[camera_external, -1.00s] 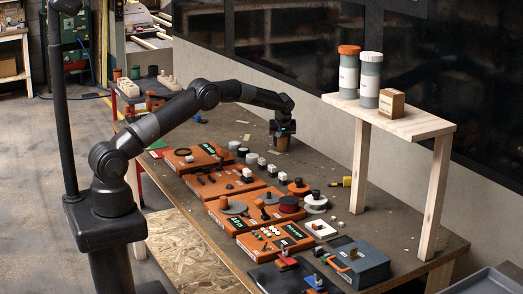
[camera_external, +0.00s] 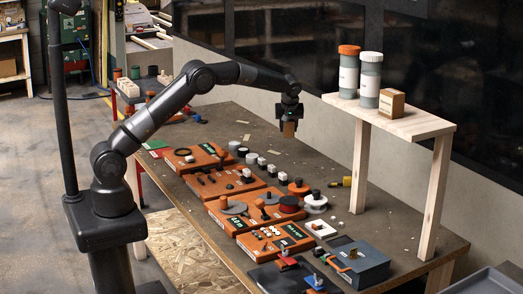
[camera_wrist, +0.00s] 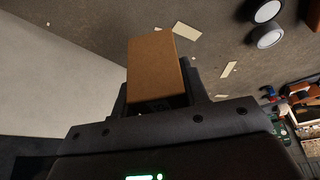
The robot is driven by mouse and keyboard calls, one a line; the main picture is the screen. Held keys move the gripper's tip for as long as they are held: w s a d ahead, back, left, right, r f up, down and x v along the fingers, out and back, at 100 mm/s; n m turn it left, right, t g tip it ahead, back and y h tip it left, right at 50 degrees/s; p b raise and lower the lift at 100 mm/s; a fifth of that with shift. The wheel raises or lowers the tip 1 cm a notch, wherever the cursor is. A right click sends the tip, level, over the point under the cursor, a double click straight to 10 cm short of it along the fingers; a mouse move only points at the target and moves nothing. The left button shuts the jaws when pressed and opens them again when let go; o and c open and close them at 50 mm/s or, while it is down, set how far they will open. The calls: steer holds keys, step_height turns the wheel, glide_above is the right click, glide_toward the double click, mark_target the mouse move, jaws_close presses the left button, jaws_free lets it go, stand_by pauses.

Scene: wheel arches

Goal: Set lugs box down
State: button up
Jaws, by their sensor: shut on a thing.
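My gripper (camera_external: 289,112) is shut on a small brown box, the lugs box (camera_external: 289,129), and holds it above the far part of the workbench (camera_external: 240,122). In the wrist view the lugs box (camera_wrist: 155,68) is a plain brown block between the fingers, with its lower end hidden by my gripper. A similar small brown box (camera_external: 391,102) stands on the raised wooden shelf (camera_external: 430,124), to the right of my gripper. I cannot read a label on the held box.
Two jars, one with an orange lid (camera_external: 349,72) and one with a white lid (camera_external: 370,80), stand on the shelf. Orange trays (camera_external: 200,157) with parts cover the bench's front. Round pieces (camera_wrist: 268,11) lie near the gripper. The bench's far left is mostly clear.

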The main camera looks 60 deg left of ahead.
steer(key=s+d+m+t+h, duration=0.25)
steer(key=d+m, duration=0.55)
steer(key=d, duration=1.3)
steer(key=w+a+f, duration=0.2)
steer(key=a, duration=0.1)
steer(key=w+a+f, duration=0.2)
steer(key=a, duration=0.1)
steer(key=w+a+f, duration=0.2)
steer(key=a, duration=0.1)
steer(key=shift+a, duration=0.2)
steer(key=shift+a+f, duration=0.1)
steer(key=shift+f, duration=2.05)
steer(key=shift+f+g, duration=0.15)
steer(key=shift+g, duration=0.1)
steer(key=o, duration=1.1)
steer(key=shift+c, duration=0.2)
